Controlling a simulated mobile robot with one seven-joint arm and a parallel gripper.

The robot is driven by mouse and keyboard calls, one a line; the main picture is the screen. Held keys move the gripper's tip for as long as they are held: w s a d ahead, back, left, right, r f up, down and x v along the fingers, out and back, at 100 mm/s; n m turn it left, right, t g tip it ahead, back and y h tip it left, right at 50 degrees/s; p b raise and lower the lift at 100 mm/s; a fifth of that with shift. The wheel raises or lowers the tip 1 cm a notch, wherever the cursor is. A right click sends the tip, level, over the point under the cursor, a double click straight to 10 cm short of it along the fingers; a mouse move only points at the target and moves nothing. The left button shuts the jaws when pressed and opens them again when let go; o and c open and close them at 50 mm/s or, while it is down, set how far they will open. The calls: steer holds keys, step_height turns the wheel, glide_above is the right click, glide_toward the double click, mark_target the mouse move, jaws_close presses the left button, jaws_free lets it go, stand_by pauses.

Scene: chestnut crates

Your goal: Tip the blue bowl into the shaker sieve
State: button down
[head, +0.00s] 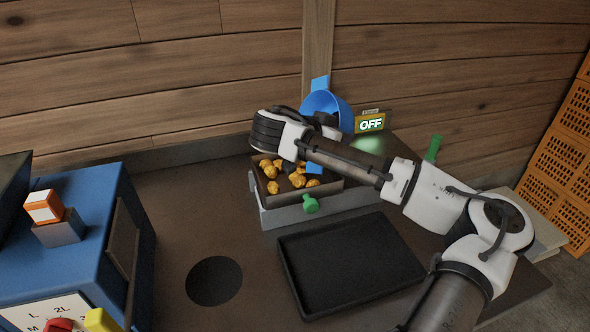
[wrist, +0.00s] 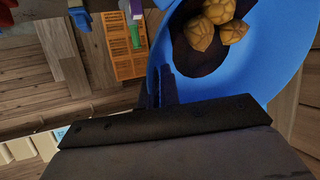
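The blue bowl (head: 340,106) is steeply tilted above the back of the shaker sieve (head: 330,190). In the wrist view the bowl (wrist: 275,75) fills the upper right, with a few golden-brown lumps (wrist: 222,22) on a dark patch inside it. My gripper (wrist: 160,85) appears shut on the bowl's wall; in the head view my wrist hides the fingers. The sieve is a shallow brown tray on a grey frame with green knobs (head: 310,204). Several golden lumps (head: 272,172) and some dark pieces lie in it. My arm covers part of it.
A lit sign reading OFF (head: 369,124) stands behind the sieve. An empty black tray (head: 290,270) lies in front of it, beside a round dark hole (head: 214,281). A blue box (head: 70,250) stands left; orange crates (head: 560,150) stand far right.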

steer(key=shift+s+a+r+b, duration=0.1)
steer(key=shift+a+r+b, duration=0.15)
steer(key=shift+b, duration=0.5)
steer(key=shift+t+h, duration=0.3)
steer(key=shift+s+a+r, duration=0.1)
steer(key=shift+a, duration=0.1)
steer(key=shift+s+a+r+h, duration=0.1)
steer(key=shift+s+a+h, duration=0.1)
steer(key=shift+a+h, duration=0.1)
steer(key=shift+s+a+t+h+b, duration=0.25)
steer(key=shift+a+t+h+b, duration=0.2)
steer(key=shift+b, duration=0.6)
steer(key=shift+s+a+r+n+t+h+b, duration=0.3)
steer(key=shift+a+h+b, duration=0.2)
steer(key=shift+b, duration=2)
